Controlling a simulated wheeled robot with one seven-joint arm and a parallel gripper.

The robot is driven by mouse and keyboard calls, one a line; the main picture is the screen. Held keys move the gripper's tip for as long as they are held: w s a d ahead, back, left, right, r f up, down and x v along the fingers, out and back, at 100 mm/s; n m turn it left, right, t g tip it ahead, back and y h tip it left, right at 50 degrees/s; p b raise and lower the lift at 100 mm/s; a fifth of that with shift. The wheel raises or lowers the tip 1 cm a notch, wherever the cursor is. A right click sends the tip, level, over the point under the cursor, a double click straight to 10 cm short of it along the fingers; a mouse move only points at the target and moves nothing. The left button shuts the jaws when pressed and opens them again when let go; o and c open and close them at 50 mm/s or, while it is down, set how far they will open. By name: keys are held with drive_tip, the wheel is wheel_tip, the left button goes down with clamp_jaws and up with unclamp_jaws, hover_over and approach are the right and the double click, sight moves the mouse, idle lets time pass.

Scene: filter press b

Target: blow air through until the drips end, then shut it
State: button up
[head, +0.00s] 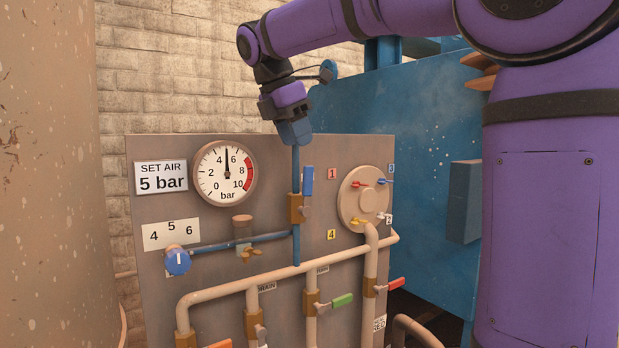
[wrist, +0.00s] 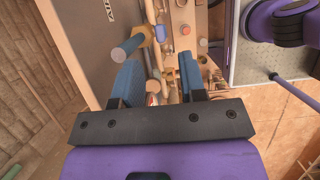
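The blue air valve handle (head: 307,180) stands upright, in line with the blue air pipe (head: 296,160), on a brass valve body (head: 296,208). My gripper (head: 296,133) is above it, near the panel's top edge and in front of or close to the pipe's upper end; the depth is unclear. In the wrist view my gripper (wrist: 158,66) has its blue fingers apart, with nothing held between them. The pressure gauge (head: 224,174) has its needle straight up, about 5 bar. The blue regulator knob (head: 178,262) is at lower left. No drips can be made out.
A sign (head: 162,177) reads "SET AIR 5 bar". A round plate (head: 363,198) carries small coloured valves numbered 1 to 4. Below are pipes with a green handle (head: 342,300) and a red handle (head: 397,284). A blue machine (head: 430,150) stands behind at right.

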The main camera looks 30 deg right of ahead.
sight(311, 177)
drive_tip(key=x, duration=0.9)
drive_tip(key=shift+f, duration=0.25)
drive_tip(key=shift+c, duration=0.4)
clamp_jaws()
